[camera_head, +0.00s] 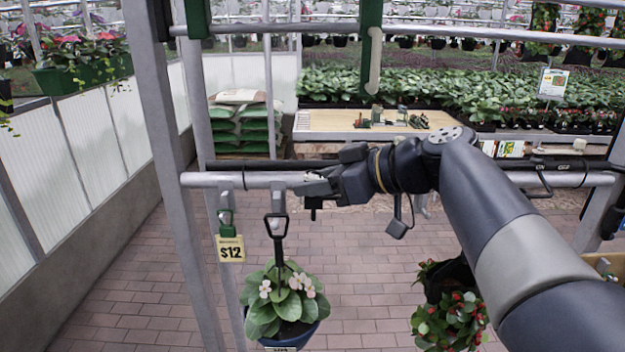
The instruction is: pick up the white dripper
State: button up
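I cannot make out a white dripper for certain. An off-white, curved tube-like piece (374,62) hangs beside a green upright at the top centre, but I cannot tell whether it is the dripper. My gripper (308,188) is at the grey horizontal rail (255,180), left of the middle, pointing left. Its fingers are small and dark against the rail, so I cannot tell whether they are open or hold anything.
A potted plant with pale flowers (288,300) hangs from a dark hook below the rail, with a yellow $12 tag (230,248) beside it. A red-flowered plant (450,322) hangs lower right. A wooden bench (330,118) with small items stands behind. Brick floor lies below.

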jog(key=shift+p+x, duration=0.3)
jog(key=shift+x, duration=1.1)
jog(key=shift+c, duration=0.2)
grip_shut()
jog(key=shift+r, duration=0.15)
